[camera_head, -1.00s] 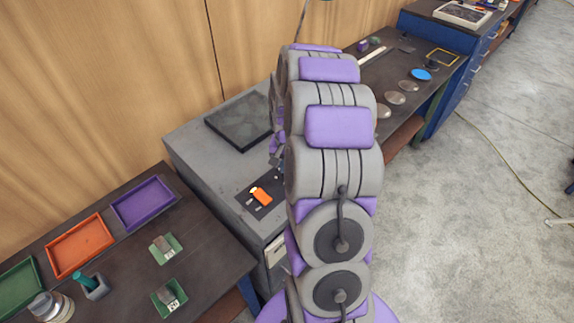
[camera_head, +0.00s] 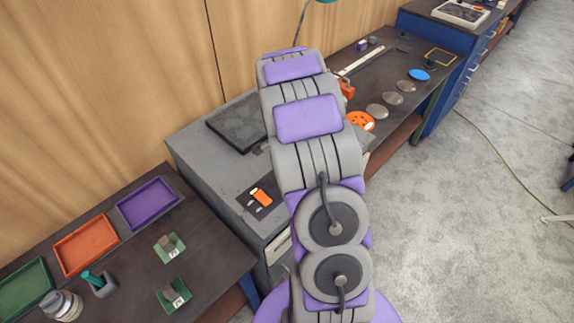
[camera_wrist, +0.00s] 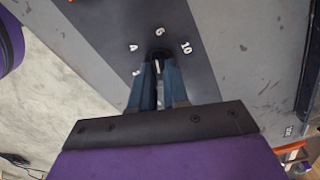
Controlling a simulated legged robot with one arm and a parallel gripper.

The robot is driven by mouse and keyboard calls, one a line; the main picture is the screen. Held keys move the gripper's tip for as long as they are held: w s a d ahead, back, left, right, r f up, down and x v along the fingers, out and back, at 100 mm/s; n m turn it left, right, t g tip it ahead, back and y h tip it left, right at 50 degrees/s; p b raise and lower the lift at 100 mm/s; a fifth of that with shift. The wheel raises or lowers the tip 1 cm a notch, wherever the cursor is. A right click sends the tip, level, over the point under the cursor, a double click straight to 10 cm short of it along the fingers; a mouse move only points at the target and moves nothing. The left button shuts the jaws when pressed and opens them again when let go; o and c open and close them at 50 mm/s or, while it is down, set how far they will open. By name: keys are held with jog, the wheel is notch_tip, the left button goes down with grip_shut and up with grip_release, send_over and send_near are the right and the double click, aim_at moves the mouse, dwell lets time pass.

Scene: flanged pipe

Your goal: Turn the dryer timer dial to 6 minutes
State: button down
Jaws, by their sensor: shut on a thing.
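The dark timer dial (camera_wrist: 158,53) sits on a dark strip of a grey panel in the wrist view. White markings ring it: a 6 (camera_wrist: 159,31) above, a 10 (camera_wrist: 186,47) at the upper right, and an A-like mark (camera_wrist: 133,47) at the upper left. A smaller mark lies at the lower left. My gripper (camera_wrist: 159,70) is shut on the dial, with a finger on each side. A white line shows on the dial between the fingers. Most of the dial is hidden by the fingers. In the head view my arm hides the gripper and dial.
The left bench holds trays (camera_head: 86,246). The right bench holds several discs (camera_head: 378,111) and a round orange item (camera_head: 360,121). Floor at right is mostly clear.

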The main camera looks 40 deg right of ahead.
jog(key=shift+m+p, duration=0.45)
jog(key=shift+m, duration=0.55)
jog(key=c, duration=1.1)
grip_release()
jog(key=shift+w, duration=0.1)
notch_tip(320, 180, up, 17)
jog(key=shift+r+p, duration=0.15)
jog(key=shift+p, duration=0.4)
